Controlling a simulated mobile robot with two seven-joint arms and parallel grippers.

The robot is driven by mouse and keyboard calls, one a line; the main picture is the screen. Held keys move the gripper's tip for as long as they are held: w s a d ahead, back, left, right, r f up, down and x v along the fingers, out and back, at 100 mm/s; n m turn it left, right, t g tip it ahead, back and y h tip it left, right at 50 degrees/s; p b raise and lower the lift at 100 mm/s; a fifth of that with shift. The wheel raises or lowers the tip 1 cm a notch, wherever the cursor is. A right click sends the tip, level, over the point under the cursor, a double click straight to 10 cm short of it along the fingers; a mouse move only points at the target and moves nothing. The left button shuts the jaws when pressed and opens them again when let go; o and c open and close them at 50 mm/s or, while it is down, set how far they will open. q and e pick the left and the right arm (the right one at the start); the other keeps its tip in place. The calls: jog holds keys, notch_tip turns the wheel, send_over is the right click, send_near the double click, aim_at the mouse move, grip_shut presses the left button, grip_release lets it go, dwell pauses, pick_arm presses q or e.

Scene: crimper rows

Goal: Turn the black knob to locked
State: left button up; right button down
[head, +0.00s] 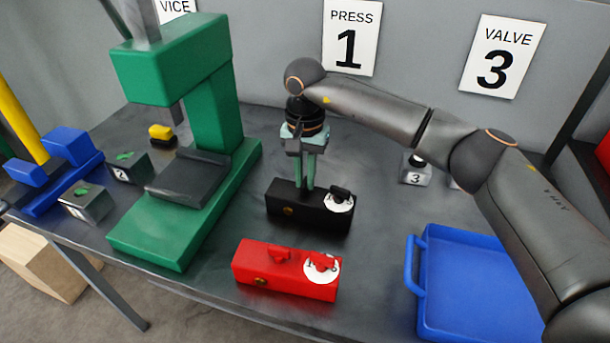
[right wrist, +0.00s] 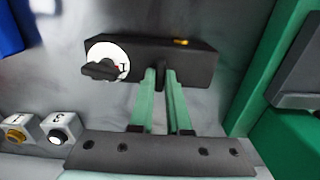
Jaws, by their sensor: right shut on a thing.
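A black box (head: 290,210) stands on the table below the PRESS 1 sign. The black knob (head: 341,193) sits on a white dial at the box's right end; in the right wrist view this knob (right wrist: 100,71) is a bar across the dial, with a small red mark beside it. My right gripper (head: 308,186) points down at the middle of the box. In the right wrist view its green fingers (right wrist: 160,76) are shut on a dark grip on the box, beside the dial and apart from the knob. The fingers mostly hide this grip. My left gripper is out of view.
A red box (head: 255,268) with a similar dial stands in front. A green press (head: 218,120) is to the left, and a blue tray (head: 425,300) to the right. A small block marked 3 (head: 415,178) sits behind, partly near my right arm.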

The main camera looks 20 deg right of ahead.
jog(key=shift+m, duration=0.3)
dwell(0.4)
jog(key=m, duration=0.3)
jog(key=shift+m+b, duration=0.3)
jog(key=shift+b, duration=0.05)
jog(key=m, duration=0.4)
jog(key=shift+m, duration=0.3)
jog(key=m, duration=0.4)
jog(key=shift+b, duration=0.4)
jog(key=shift+m, duration=2.5)
jog(key=c, duration=0.9)
grip_release()
